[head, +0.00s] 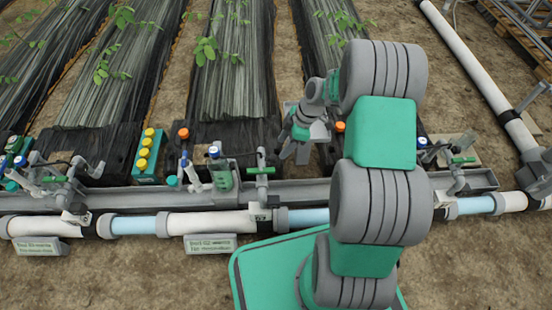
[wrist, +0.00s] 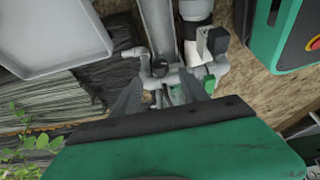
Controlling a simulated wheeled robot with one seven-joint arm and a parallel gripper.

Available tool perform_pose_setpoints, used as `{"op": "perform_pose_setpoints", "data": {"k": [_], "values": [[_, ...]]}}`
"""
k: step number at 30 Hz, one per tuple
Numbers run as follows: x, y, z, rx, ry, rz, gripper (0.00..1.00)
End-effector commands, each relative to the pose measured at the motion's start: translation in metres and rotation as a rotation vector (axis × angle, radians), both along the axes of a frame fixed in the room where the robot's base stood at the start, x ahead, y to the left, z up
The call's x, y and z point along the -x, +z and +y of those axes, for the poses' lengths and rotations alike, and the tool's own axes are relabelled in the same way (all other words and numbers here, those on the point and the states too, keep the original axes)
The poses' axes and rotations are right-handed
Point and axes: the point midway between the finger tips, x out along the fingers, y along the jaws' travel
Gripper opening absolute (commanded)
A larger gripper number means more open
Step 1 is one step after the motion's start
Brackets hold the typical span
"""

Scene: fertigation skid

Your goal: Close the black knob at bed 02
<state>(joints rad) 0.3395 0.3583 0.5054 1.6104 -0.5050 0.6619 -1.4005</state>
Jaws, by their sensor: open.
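The bed 02 sign (head: 210,243) stands in front of the white and blue pipe in the head view. Behind it is the bed 02 valve group, with a grey riser and green lever (head: 262,170). I cannot clearly make out the black knob in the head view. In the wrist view a small dark round part (wrist: 158,69) on grey fittings shows between my fingertips; it may be that knob. My gripper (head: 294,155) is open, pointing down just right of the bed 02 riser. In the wrist view its fingers (wrist: 160,92) are apart, with nothing held.
A green box with yellow buttons (head: 148,155) is further left. A pale tray (wrist: 50,35) lies close to my gripper. A grey channel (head: 130,198) runs along the front.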

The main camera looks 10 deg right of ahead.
Motion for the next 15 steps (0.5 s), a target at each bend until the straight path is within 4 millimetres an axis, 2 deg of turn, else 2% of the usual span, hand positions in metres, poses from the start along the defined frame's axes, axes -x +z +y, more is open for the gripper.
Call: {"op": "perform_pose_setpoints", "data": {"k": [10,15], "values": [[-0.004,-0.058,0.022,0.002,0.001,0.002,0.52],[-0.006,-0.068,0.029,0.003,-0.001,0.001,0.52]]}}
